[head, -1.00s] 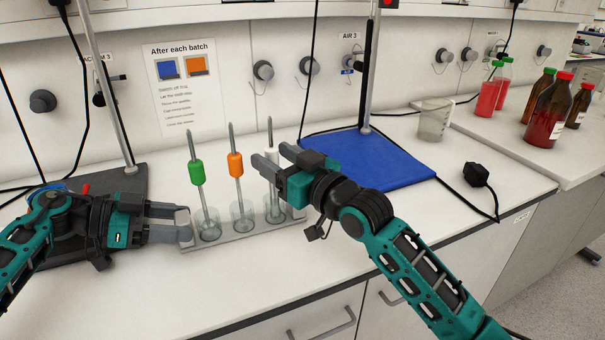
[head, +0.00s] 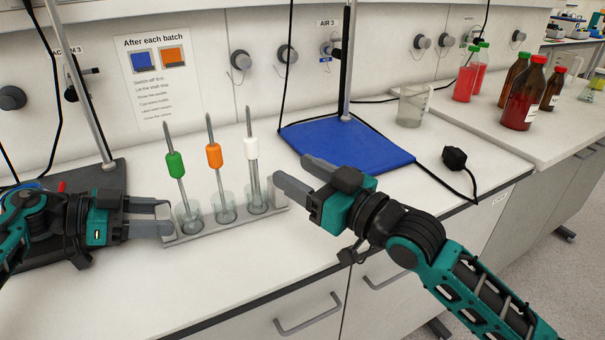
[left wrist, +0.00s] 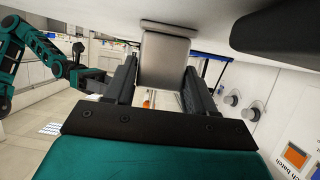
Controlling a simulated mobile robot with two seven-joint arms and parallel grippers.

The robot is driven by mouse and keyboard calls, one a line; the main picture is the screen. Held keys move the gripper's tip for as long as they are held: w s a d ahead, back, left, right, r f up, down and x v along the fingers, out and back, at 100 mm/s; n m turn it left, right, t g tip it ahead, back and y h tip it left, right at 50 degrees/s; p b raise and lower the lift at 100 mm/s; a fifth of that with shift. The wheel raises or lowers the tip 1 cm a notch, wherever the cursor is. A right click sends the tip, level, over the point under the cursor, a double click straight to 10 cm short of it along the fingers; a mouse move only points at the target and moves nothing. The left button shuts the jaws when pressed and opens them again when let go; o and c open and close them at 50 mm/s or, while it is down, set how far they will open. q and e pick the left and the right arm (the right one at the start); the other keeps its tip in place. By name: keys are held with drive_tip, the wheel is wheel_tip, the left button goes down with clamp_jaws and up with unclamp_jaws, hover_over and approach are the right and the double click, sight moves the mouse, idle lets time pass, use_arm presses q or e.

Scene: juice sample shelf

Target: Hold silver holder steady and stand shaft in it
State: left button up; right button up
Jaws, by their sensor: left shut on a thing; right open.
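The silver holder (head: 205,232) is a long low rack on the bench with an upright plate at each end. Glass cups stand in it, with a green-collared shaft (head: 175,165), an orange-collared shaft (head: 214,156) and a white-collared shaft (head: 251,148) in them, each leaning slightly. My left gripper (head: 166,218) is shut on the holder's left end plate, which also shows between the fingers in the left wrist view (left wrist: 165,62). My right gripper (head: 291,171) is open and empty, just right of the white-collared shaft and apart from it.
A blue mat (head: 345,143) with a stand rod lies behind my right gripper. A beaker (head: 411,106) and a black plug (head: 455,158) with its cable are further right. Bottles (head: 524,96) stand at the far right. The bench in front of the holder is clear.

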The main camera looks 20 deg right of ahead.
use_arm(q)
drive_tip(key=shift+r, duration=0.1)
drive_tip(key=o, duration=1.5)
drive_tip(key=shift+c, duration=0.2)
